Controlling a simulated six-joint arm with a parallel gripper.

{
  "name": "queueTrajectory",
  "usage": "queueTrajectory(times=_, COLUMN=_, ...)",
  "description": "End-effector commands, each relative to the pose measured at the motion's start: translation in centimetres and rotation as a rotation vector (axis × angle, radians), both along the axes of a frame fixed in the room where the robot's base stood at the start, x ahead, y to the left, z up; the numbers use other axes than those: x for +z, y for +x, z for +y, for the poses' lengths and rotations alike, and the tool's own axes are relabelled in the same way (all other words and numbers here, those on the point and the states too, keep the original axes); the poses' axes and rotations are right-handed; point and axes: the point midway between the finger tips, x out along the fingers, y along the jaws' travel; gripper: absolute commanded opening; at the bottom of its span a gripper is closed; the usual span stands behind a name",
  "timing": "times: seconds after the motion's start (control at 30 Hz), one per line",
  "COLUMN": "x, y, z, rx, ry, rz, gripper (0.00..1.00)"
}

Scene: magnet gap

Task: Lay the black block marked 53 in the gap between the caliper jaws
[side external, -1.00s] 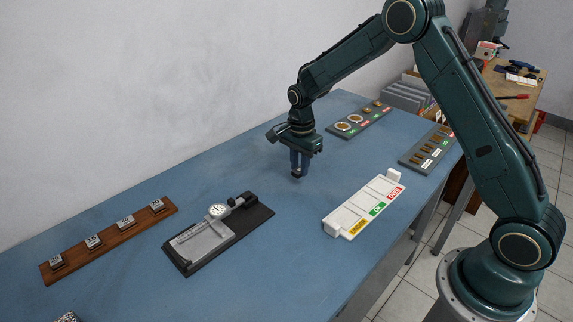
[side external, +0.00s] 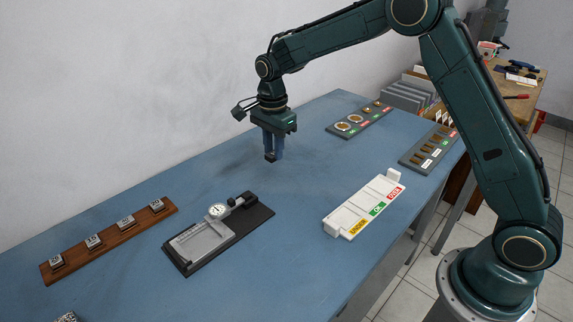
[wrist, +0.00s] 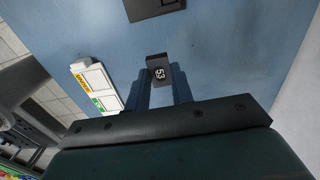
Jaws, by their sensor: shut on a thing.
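The black block marked 53 (wrist: 158,72) is between my fingertips in the wrist view, its white number facing the camera. In the side view the block (side external: 270,157) shows as a small dark piece at the fingertips. My gripper (side external: 272,152) is shut on it and holds it above the blue table, behind the caliper. The caliper (side external: 208,238) lies on a dark base with a round dial and a dark jaw end at its upper right. In the wrist view a dark edge of what looks like its base (wrist: 150,8) shows at the top.
A wooden rack (side external: 110,241) with several dark marked blocks lies at the left. A white tray with coloured labels (side external: 364,205) lies right of the caliper. Grey boards with brass pieces (side external: 358,121) lie at the back right. A wall runs along the table's back.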

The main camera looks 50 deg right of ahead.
Motion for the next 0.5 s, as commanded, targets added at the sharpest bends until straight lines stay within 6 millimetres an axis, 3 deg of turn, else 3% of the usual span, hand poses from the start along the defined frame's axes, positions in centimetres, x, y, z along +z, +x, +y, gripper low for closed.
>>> queueTrajectory(times=0.23, x=-0.1, y=1.0, z=8.7, rx=0.009, ry=0.000, rz=-0.001, gripper=0.03)
queueTrajectory(times=0.5, x=-0.1, y=0.4, z=17.8, rx=0.007, ry=0.000, rz=0.000, gripper=0.03)
